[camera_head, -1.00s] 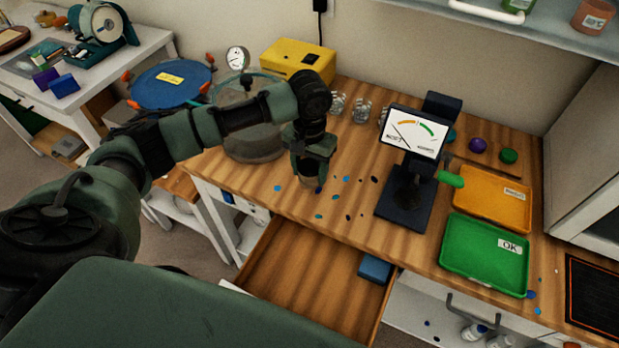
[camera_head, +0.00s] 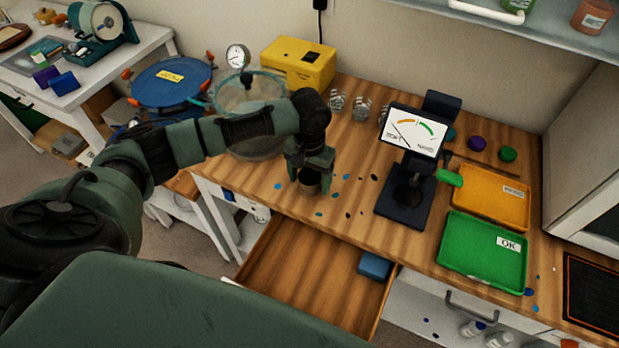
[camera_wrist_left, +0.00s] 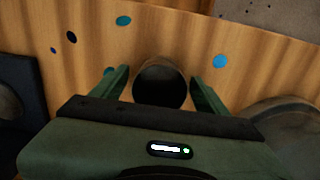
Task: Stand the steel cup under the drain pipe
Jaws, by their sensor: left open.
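The steel cup (camera_head: 309,186) stands on the wooden bench among blue and dark spots, near the front edge. It also shows in the left wrist view (camera_wrist_left: 160,84), its dark round mouth towards the camera. My left gripper (camera_head: 311,172) is open at the cup. In the left wrist view its two green fingers (camera_wrist_left: 159,86) lie on either side of the cup, with small gaps showing. The gripper hides part of the cup in the head view. I cannot make out the drain pipe in either view. My right gripper is not in view.
A clear-walled pot (camera_head: 250,92) stands behind my left forearm. A dial instrument (camera_head: 408,165) stands right of the gripper, with orange (camera_head: 490,196) and green (camera_head: 482,250) trays beyond. An open drawer (camera_head: 305,265) juts out in front. Glass jars (camera_head: 361,108) stand behind.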

